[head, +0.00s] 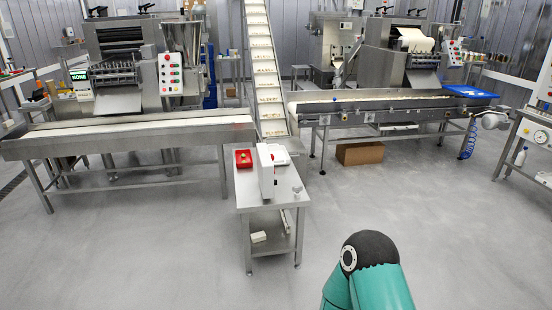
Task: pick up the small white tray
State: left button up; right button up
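A small steel table (255,200) stands in the middle of the floor. A flat white item that may be the small white tray (281,152) lies on its top near the back right corner, partly hidden by an upright white box-like device (266,172). Another small white object (258,237) lies on the lower shelf; it is too small to identify. A teal and black part of my arm shows at the bottom right, well apart from the table. Neither gripper is in view.
A cardboard box (359,153) lies under the right one. The floor around the table is clear.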

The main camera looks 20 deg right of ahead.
aim_at(282, 158)
jog(key=u, duration=1.35)
jog(key=i, duration=0.1)
jog(key=z, duration=3.1)
jog(key=i, duration=5.9)
jog(key=u, duration=0.4)
